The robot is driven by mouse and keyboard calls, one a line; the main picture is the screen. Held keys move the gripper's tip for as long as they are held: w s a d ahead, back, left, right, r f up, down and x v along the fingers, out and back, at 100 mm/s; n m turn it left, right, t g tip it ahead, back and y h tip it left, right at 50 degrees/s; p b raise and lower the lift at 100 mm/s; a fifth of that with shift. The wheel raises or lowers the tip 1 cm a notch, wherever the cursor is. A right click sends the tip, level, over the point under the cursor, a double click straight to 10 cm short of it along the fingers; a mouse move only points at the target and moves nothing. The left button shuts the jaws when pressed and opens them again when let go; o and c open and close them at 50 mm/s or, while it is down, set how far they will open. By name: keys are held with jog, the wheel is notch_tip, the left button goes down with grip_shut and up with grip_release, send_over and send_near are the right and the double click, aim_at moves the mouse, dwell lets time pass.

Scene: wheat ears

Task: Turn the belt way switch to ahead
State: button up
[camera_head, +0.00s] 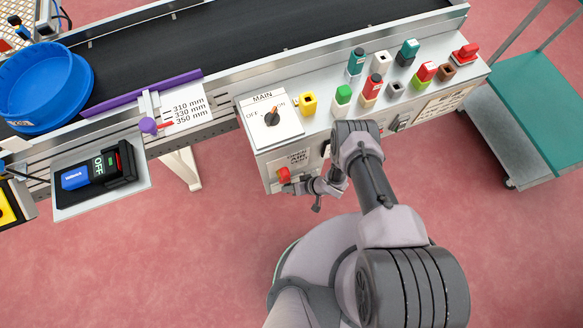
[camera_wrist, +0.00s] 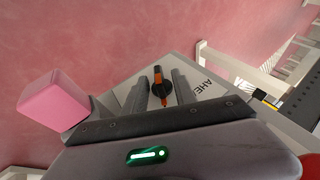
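A black rotary knob (camera_wrist: 161,88) with an orange pointer line sits on a light plate in the wrist view. The plate has lettering reading "AHEA" (camera_wrist: 213,88), upside down and partly cut off, to the right of the knob. My gripper (camera_wrist: 160,82) is open, with one dark finger on each side of the knob. I cannot tell whether the fingers touch it. In the head view my gripper (camera_head: 318,189) is low at the front of the grey control box (camera_head: 262,152). This knob cannot be made out there.
The black belt (camera_head: 240,37) runs behind. A teal cart (camera_head: 530,115) stands right. A pink block (camera_wrist: 55,100) shows left in the wrist view.

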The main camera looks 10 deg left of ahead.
grip_shut()
jog(key=shift+r+h+p, duration=0.15)
jog(key=shift+h+p, duration=0.15)
jog(key=shift+p, duration=0.05)
jog(key=shift+s+a+r+n+t+h+p, duration=0.25)
jog(key=shift+t+h+p, duration=0.3)
jog(key=shift+p, duration=0.65)
jog(key=shift+n+t+h+p, duration=0.25)
jog(key=shift+h+p, duration=0.4)
jog(key=shift+h, duration=0.1)
jog(key=shift+a+f+t+h, duration=0.15)
jog(key=shift+f+t+h, duration=0.2)
jog(key=shift+h, duration=0.35)
jog(key=shift+s+a+f+n+t+h+b, duration=0.15)
jog(key=shift+n+t+h+b, duration=0.25)
jog(key=shift+t+h+b, duration=0.6)
jog(key=shift+a+n+t+h+b, duration=0.15)
jog(key=shift+n+t+h+b, duration=0.15)
jog(key=shift+t+h+b, duration=0.75)
jog(key=shift+h, duration=0.55)
